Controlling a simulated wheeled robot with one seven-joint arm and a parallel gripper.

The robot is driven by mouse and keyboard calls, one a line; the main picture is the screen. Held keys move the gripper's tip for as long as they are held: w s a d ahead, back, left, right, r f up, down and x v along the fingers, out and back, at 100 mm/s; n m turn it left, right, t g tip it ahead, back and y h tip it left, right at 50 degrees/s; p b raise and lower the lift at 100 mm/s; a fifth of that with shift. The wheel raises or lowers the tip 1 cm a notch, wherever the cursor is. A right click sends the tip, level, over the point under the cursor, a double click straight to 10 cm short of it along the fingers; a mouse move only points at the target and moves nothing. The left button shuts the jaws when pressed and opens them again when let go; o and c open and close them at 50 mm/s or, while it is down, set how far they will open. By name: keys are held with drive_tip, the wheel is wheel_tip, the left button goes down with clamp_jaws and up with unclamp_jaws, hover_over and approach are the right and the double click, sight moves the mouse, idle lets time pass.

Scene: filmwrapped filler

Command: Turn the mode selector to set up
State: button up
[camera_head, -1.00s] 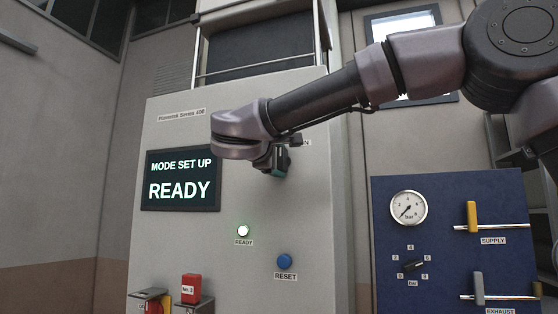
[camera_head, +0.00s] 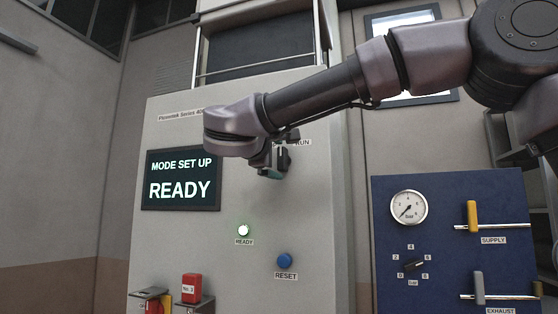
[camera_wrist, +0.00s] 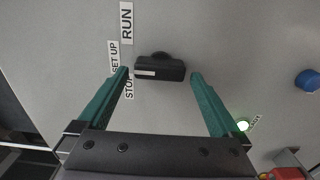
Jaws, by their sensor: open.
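The mode selector (camera_wrist: 160,68) is a black bar knob with a white mark on the grey machine panel. In the wrist view it lies between and just beyond the fingertips of my gripper (camera_wrist: 160,74). The green fingers are spread and apart from the knob. The labels RUN (camera_wrist: 126,23), SET UP (camera_wrist: 115,57) and STOP (camera_wrist: 129,86) stand beside it; the knob's white mark is at its end toward SET UP and STOP. The display (camera_head: 181,180) reads MODE SET UP, READY. In the head view, my gripper (camera_head: 275,172) hides most of the selector.
Below are a lit green READY lamp (camera_head: 243,231), a blue RESET button (camera_head: 284,261) and a red No. 3 block (camera_head: 191,288). A blue panel (camera_head: 450,215) with a gauge (camera_head: 408,208) and valve handles stands at right.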

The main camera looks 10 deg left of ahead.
drive_tip(key=s, duration=0.8)
drive_tip(key=shift+s+a, duration=0.3)
drive_tip(key=shift+s, duration=0.05)
